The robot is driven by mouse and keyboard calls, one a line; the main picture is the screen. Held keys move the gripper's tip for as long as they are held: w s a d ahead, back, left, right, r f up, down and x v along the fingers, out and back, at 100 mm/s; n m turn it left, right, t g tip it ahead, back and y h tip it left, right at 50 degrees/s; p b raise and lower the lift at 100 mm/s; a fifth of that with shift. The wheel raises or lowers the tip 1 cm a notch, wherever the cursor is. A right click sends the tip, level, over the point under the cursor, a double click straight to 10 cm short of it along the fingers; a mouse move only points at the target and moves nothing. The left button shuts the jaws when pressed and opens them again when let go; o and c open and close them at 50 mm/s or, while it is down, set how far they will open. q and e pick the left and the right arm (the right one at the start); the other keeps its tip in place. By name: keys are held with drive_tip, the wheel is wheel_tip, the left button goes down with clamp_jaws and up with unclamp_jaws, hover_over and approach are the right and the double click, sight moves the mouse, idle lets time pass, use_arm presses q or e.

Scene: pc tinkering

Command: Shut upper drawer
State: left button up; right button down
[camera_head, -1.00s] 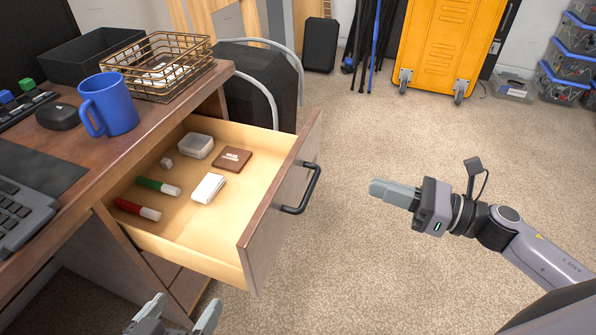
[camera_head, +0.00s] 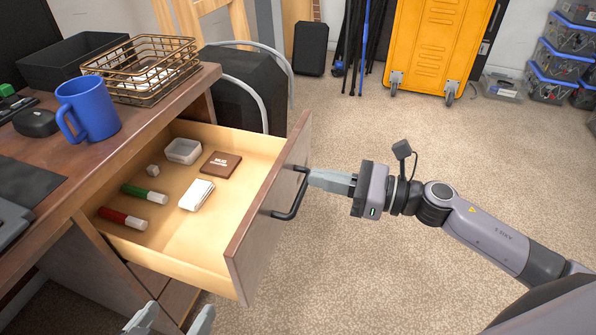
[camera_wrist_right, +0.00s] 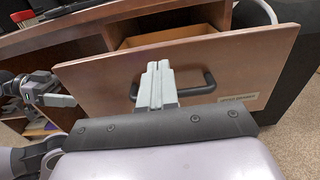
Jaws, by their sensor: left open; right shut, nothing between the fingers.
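The upper drawer (camera_head: 262,225) of the wooden desk stands pulled out, with its front facing right. Its dark bar handle (camera_head: 291,203) is on that front. My right gripper (camera_head: 311,178) is shut and empty, with its fingertips right by the drawer front near the handle's upper end. In the right wrist view the shut fingers (camera_wrist_right: 158,68) point at the drawer front (camera_wrist_right: 225,72) and overlap the handle (camera_wrist_right: 202,89); I cannot tell whether they touch. My left gripper (camera_head: 172,322) is open at the bottom edge, below the drawer.
The drawer holds a red marker (camera_head: 122,218), a green marker (camera_head: 143,193), a white box (camera_head: 196,194), a clear container (camera_head: 183,151) and a brown packet (camera_head: 221,164). A blue mug (camera_head: 90,108) and wire basket (camera_head: 143,68) stand on the desktop.

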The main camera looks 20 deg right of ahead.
sight(281, 170)
drive_tip(key=x, duration=0.5)
idle(0.4)
